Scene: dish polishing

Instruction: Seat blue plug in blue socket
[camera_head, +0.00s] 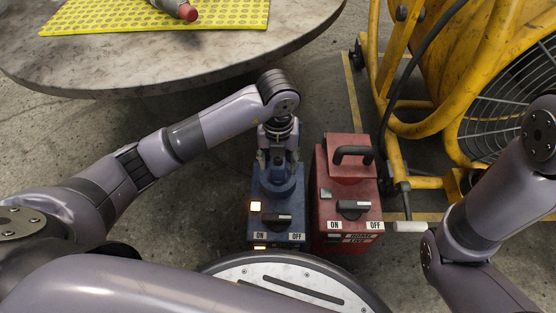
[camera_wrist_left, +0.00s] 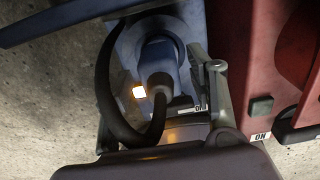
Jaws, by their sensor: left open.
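The blue box (camera_head: 264,227) stands on the floor with its blue socket on top. In the left wrist view the blue plug (camera_wrist_left: 158,58), with a thick black cable, sits at the round blue socket (camera_wrist_left: 122,48). It appears to be in the socket, but its depth cannot be told. My left gripper (camera_head: 278,160) points down over the box top, its fingers open. In the left wrist view a finger of it stands to the right of the plug, apart from it. My right arm shows at the right edge; its gripper does not show clearly.
A red box (camera_head: 334,193) with a black handle stands close on the right of the blue box. A yellow-framed fan (camera_head: 440,120) stands at the right. A round table (camera_head: 300,40) with a yellow mat (camera_head: 235,20) is at the back. Bare floor lies left of the blue box.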

